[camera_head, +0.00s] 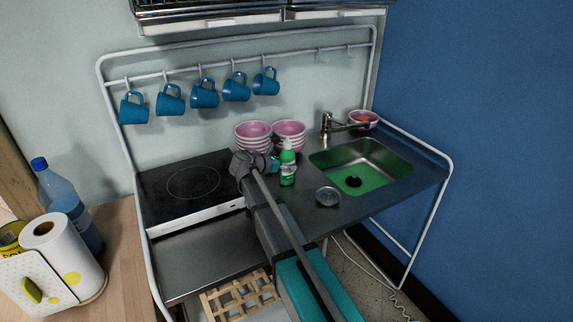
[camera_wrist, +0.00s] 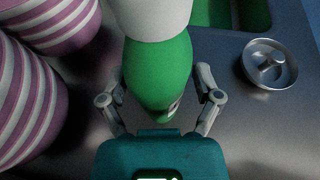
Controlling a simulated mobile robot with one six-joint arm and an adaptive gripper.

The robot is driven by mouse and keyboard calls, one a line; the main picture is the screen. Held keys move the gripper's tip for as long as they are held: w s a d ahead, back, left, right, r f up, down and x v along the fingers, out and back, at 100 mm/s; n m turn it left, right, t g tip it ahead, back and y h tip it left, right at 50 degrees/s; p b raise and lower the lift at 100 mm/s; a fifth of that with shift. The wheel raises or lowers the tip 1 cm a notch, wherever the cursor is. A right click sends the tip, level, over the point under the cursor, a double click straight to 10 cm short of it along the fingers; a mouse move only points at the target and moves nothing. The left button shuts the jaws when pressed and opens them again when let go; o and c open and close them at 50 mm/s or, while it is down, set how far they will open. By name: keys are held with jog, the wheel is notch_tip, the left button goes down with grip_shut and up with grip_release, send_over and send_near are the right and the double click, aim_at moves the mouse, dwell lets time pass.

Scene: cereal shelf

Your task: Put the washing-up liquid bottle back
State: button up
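The washing-up liquid bottle (camera_head: 288,168) is green with a white top and stands upright on the counter (camera_head: 385,196), left of the sink. In the wrist view the bottle (camera_wrist: 158,75) fills the middle, its white top at the upper edge. My gripper (camera_wrist: 160,88) has one finger on each side of it. The fingers are spread, with a thin gap showing on the right side; contact on the left is hard to tell. In the head view my gripper (camera_head: 262,163) is beside the bottle, its fingers mostly hidden.
Stacked pink bowls (camera_head: 288,132) stand close behind; striped bowls (camera_wrist: 28,100) crowd the wrist view's left. A metal strainer (camera_head: 328,196) lies right of the bottle. The sink (camera_head: 345,160) and tap (camera_head: 335,123) are further right, the hob (camera_head: 190,185) left. Blue mugs (camera_head: 205,94) hang above.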

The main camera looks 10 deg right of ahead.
jog(key=shift+r, duration=0.2)
dwell(0.4)
jog(key=p+v, duration=0.5)
jog(key=v, duration=0.7)
